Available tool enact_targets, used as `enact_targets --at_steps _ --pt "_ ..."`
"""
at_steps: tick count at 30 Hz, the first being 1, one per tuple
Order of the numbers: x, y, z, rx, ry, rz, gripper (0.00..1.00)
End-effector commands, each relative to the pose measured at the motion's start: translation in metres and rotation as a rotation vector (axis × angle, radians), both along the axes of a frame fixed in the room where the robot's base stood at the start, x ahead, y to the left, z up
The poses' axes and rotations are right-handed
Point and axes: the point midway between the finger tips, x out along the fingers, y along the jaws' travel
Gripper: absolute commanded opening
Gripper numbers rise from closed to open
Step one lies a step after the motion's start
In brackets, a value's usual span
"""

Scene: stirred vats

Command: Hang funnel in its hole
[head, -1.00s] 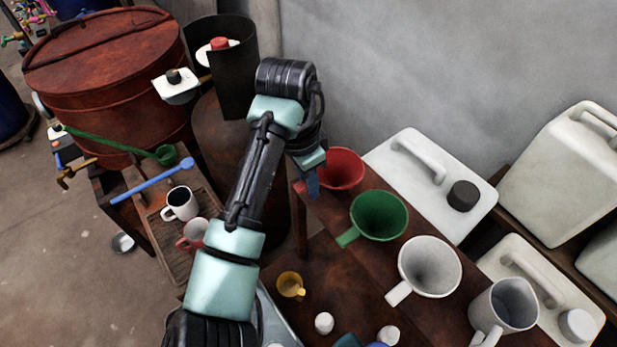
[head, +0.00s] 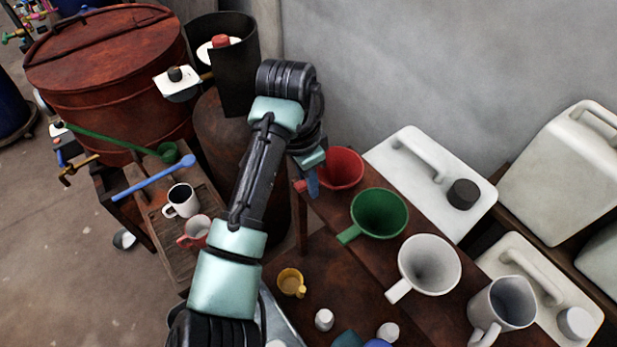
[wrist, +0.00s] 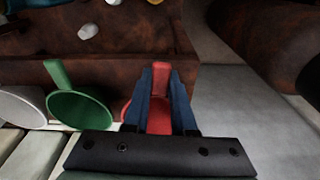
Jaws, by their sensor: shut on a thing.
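A red funnel (head: 343,168) is at the far end of the wooden shelf, its wide mouth facing up. My gripper (head: 311,184) is at its left side. In the wrist view my gripper (wrist: 160,95) has its two blue fingers shut on the red funnel's tab (wrist: 159,108), with the bowl partly hidden behind the fingers and the dark palm. A green funnel (head: 379,214) and a white funnel (head: 430,265) sit in line along the same shelf. The hole under the red funnel is hidden, and I cannot tell whether its spout is in it.
A grey pitcher (head: 503,304) stands at the shelf's near end. White canisters (head: 430,180) stand behind, against the wall. A yellow cup (head: 291,282) and small white pieces are on the lower surface. A rusty vat (head: 105,75) and mugs (head: 181,201) are at left.

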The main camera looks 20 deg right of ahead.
Motion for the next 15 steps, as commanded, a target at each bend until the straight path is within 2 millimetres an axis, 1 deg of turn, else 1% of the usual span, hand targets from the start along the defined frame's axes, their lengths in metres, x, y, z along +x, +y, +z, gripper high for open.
enact_targets --at_steps 15 --pt "0.0001 -0.0002 -0.0064 -0.001 0.000 0.000 0.00"
